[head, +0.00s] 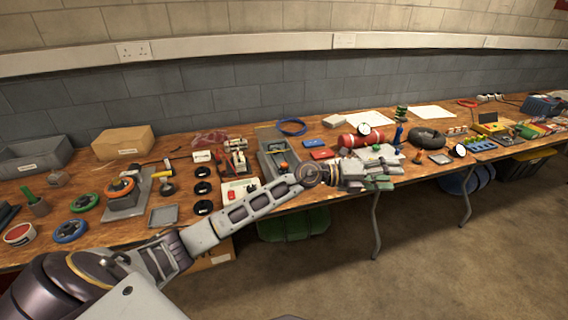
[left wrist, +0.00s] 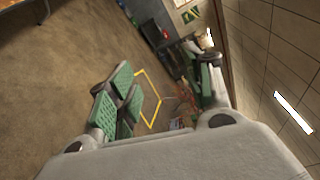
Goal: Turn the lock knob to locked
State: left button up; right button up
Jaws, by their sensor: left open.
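I cannot tell for sure which thing is the lock knob. A grey panel (head: 267,143) on the bench carries a small orange knob-like part (head: 284,166), partly behind my left arm. A white box with red buttons (head: 229,193) lies left of it. My left gripper (head: 378,178) is stretched out to the right, above the bench's front edge, right of the grey panel. It also shows in the left wrist view (left wrist: 163,97), with green-padded fingers apart and nothing between them. My right gripper is in neither view.
The long wooden bench (head: 150,232) is crowded. A red cylinder (head: 352,139) and a black ring (head: 427,138) lie near my left gripper. Left are a cardboard box (head: 122,142) and a grey bin (head: 35,157). The floor (head: 430,240) in front is clear.

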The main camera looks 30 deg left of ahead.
pick_arm(q)
jog(key=w+a+f+m+g+y, duration=0.2)
jog(key=w+a+f+g+y, duration=0.1)
jog(key=a+f, duration=0.15)
jog(key=n+g+y, duration=0.3)
jog(key=y, duration=1.1)
send_near(284, 164)
jog(key=a+v, duration=0.1)
jog(key=v, duration=0.4)
jog(key=shift+s+d+r, duration=0.1)
jog(key=shift+d+r, duration=0.2)
jog(key=shift+d, duration=0.1)
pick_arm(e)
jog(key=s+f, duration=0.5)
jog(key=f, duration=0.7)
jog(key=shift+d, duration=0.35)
pick_arm(q)
jog(key=shift+f, duration=0.2)
